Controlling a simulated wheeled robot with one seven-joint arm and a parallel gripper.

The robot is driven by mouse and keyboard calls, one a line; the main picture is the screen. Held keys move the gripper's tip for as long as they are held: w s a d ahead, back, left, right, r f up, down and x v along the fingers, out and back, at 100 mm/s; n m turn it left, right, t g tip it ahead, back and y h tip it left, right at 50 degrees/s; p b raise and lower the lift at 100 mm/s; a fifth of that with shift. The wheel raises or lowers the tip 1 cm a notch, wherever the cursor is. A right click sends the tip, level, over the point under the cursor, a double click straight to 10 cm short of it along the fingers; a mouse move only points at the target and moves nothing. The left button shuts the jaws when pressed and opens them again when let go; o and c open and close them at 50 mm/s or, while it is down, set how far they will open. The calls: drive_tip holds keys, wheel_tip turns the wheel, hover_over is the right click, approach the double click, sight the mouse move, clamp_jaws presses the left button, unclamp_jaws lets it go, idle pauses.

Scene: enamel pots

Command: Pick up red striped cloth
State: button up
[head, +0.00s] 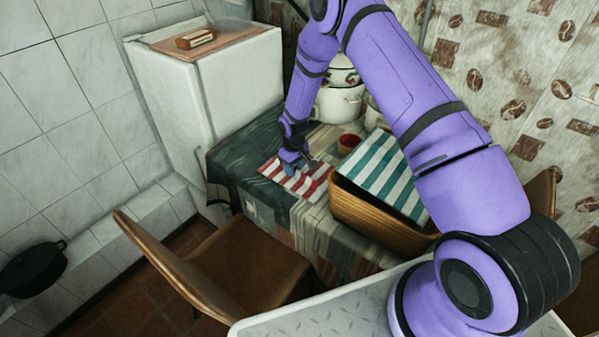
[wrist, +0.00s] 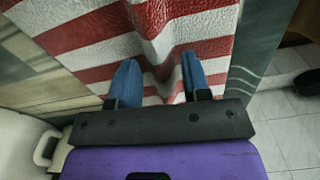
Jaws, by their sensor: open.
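The red and white striped cloth (head: 313,185) lies on the table, left of the basket in the head view. In the wrist view the cloth (wrist: 85,40) fills the upper middle, with a raised fold running down toward the fingers. My gripper (head: 292,165) is over the cloth's left part. In the wrist view my gripper (wrist: 158,75) has its two blue fingers apart, one on each side of the fold. Whether the fingertips touch the cloth I cannot tell.
A red cup (head: 348,143) and white enamel pots (head: 340,103) are behind. The table (head: 240,160) has a dark patterned cover. A brown chair (head: 235,265) stands in front.

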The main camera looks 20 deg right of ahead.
drive_tip(key=shift+f, duration=0.25)
clamp_jaws()
drive_tip(key=shift+r, duration=0.1)
